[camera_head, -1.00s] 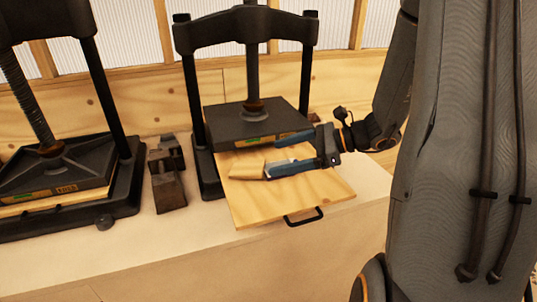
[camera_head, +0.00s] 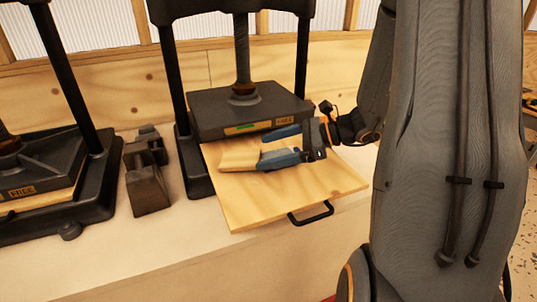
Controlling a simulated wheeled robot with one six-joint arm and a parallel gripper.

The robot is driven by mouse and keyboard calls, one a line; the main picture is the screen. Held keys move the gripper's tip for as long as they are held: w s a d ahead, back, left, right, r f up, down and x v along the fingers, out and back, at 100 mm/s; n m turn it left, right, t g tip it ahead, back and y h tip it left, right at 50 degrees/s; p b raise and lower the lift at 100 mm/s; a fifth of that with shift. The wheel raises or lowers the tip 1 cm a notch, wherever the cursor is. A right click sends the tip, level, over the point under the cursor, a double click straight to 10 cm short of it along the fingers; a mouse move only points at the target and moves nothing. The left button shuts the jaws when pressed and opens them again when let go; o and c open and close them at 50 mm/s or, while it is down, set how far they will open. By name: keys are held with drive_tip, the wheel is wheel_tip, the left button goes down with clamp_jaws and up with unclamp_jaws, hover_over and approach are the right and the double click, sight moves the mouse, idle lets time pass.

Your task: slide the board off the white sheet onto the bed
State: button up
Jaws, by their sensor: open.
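A small pale wood-coloured piece (camera_head: 238,153), perhaps the board, lies on a wider flat wooden panel (camera_head: 265,200) with a black handle (camera_head: 311,213) at its front edge. The panel sticks out forward from under the dark raised plate (camera_head: 247,108) of the right-hand press. My gripper (camera_head: 262,151) reaches in from the right, low over the panel. Its blue fingers are open, with their tips at the small piece's right end; I cannot tell whether they touch it. I cannot make out a white sheet. The panel's rear is hidden under the plate.
A second press (camera_head: 92,200) stands at the left. Dark metal blocks (camera_head: 147,185) sit between the presses. The pale bench top (camera_head: 175,240) is clear in front. The right-hand press's posts (camera_head: 166,70) rise on both sides of its plate.

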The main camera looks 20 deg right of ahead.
sight(242, 158)
drive_tip(key=shift+a, duration=0.1)
idle(0.3)
drive_tip(key=shift+w+a+f, duration=0.15)
drive_tip(key=shift+w+a, duration=0.05)
drive_tip(key=shift+a, duration=0.1)
drive_tip(key=shift+p+x, duration=1)
drive_tip(key=shift+x, duration=2.45)
drive_tip(key=shift+c, duration=0.2)
drive_tip(key=c, duration=1.1)
